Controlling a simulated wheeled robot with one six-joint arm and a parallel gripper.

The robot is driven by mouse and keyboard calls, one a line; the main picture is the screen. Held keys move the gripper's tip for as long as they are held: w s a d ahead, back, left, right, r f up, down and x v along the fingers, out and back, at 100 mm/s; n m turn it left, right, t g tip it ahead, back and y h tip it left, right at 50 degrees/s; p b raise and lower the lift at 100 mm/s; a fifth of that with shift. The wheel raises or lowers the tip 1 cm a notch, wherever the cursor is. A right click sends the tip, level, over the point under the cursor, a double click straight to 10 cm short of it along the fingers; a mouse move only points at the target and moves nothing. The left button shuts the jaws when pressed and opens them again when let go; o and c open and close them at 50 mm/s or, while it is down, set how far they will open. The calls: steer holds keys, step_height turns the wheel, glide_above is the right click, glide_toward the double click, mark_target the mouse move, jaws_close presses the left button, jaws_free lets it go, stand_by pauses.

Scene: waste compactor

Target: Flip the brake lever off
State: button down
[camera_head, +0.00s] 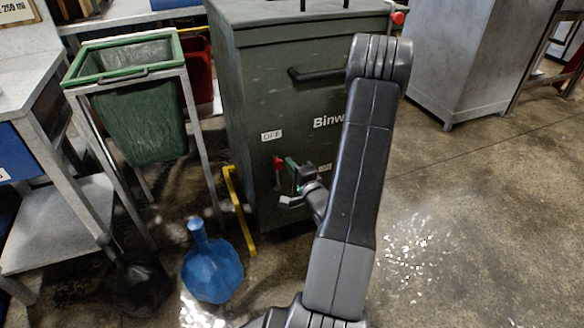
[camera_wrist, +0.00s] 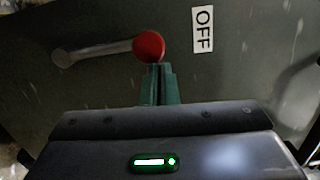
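The brake lever has a red knob (camera_head: 277,162) and sits on the front of the dark green compactor (camera_head: 270,80). It stands about upright, its knob toward the OFF label (camera_head: 271,135) above. In the wrist view the grey lever arm (camera_wrist: 100,50) runs from a pivot at left to the red knob (camera_wrist: 148,46), with the OFF label (camera_wrist: 203,30) to the right. My gripper (camera_head: 290,164) is just right of the knob in the head view. Its green fingers (camera_wrist: 158,78) look closed together, with nothing seen between them. The tips are at the knob's edge; contact cannot be told.
Another label right of the lever is partly hidden by my gripper. A green bin (camera_head: 135,115) in a metal frame stands left of the compactor. A yellow bar (camera_head: 238,210) and a blue dustpan-like object (camera_head: 212,265) are near the floor. Open floor lies to the right.

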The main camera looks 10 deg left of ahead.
steer(key=shift+s+a, duration=0.1)
steer(key=s+d, duration=0.6)
steer(key=d, duration=0.4)
steer(key=shift+r+p, duration=0.4)
steer(key=shift+p, duration=0.05)
steer(key=shift+w, duration=0.1)
steer(key=w+a, duration=0.6)
steer(key=a, duration=0.4)
steer(key=shift+f+b, duration=0.4)
steer(key=shift+b, duration=0.05)
steer(key=shift+d, duration=0.1)
